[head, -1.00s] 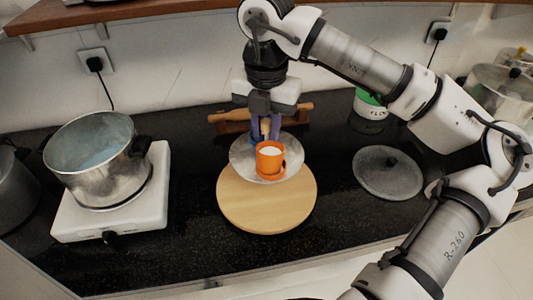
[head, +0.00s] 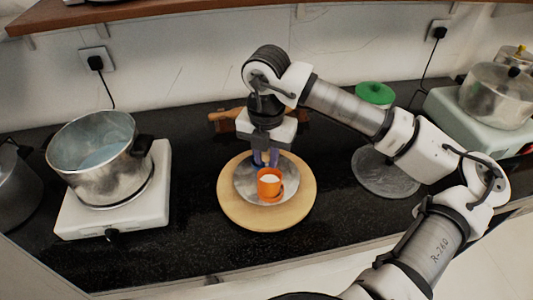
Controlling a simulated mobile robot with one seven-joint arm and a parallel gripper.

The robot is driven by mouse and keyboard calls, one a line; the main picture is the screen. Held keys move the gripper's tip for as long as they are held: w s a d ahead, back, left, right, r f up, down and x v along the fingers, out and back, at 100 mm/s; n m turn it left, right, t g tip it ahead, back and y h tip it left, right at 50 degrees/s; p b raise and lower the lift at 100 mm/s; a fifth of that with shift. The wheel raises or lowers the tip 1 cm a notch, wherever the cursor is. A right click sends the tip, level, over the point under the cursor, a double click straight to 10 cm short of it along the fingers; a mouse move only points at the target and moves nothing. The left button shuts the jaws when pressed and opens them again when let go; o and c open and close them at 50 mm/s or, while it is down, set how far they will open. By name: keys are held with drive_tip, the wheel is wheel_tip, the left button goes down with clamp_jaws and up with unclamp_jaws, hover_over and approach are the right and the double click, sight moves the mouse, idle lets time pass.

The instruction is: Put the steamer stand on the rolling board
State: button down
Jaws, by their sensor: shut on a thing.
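The rolling board (head: 306,207) is a round, light wooden disc on the dark counter in the middle of the head view. The steamer stand (head: 248,188), as I take it, is a round grey metal plate. An orange cup (head: 269,190) with a white inside stands on it. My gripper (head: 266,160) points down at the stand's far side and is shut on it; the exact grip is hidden. The stand is over the board, toward its far part. I cannot tell whether it touches the wood.
A steel pot (head: 95,165) sits on a white hotplate (head: 140,205) at left. A grey lid (head: 375,180) lies right of the board, partly behind my arm. The counter in front is clear.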

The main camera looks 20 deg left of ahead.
drive_tip(key=c, duration=1.3)
unclamp_jaws()
drive_tip(key=shift+f, duration=0.1)
drive_tip(key=shift+o, duration=0.2)
wheel_tip(320, 180, up, 12)
drive_tip(key=b, duration=0.1)
